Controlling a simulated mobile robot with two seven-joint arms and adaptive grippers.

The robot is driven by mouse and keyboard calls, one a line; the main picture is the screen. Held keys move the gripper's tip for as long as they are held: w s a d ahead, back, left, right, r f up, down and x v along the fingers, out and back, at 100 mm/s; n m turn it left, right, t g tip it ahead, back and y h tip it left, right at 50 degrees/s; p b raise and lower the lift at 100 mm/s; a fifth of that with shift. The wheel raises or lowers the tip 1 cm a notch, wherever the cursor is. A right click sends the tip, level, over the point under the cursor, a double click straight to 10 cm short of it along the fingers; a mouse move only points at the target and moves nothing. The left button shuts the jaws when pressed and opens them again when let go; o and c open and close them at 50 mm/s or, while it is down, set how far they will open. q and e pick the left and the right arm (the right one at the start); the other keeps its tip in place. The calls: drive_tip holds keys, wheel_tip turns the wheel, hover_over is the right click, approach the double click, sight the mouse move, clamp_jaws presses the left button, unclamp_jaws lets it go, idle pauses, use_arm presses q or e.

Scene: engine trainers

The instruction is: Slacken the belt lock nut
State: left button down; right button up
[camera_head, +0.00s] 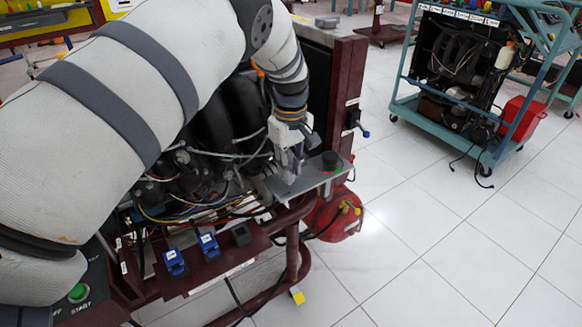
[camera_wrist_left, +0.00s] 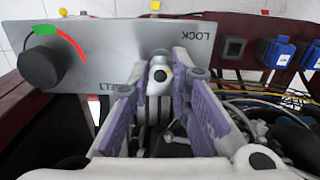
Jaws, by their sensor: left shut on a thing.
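A grey metal panel (camera_head: 313,177) marked LOCK, with partly covered lettering ending in LT, is fixed at the engine stand's front corner. It also shows in the left wrist view (camera_wrist_left: 100,48). My left gripper (camera_head: 285,172) reaches down to the panel from above. My right gripper is not in view.
A black knob (camera_head: 331,161) with a green and red arc stands on the same panel. Blue switches (camera_head: 208,246) and a green START button (camera_head: 78,292) sit on the front rail. Loose wires run beside the fingers. A blue cart (camera_head: 480,140) stands right; floor between is clear.

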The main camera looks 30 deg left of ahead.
use_arm(q)
drive_tip(key=shift+n, duration=0.3)
idle(0.4)
drive_tip(key=c, duration=1.5)
unclamp_jaws()
wheel_tip(320, 180, up, 12)
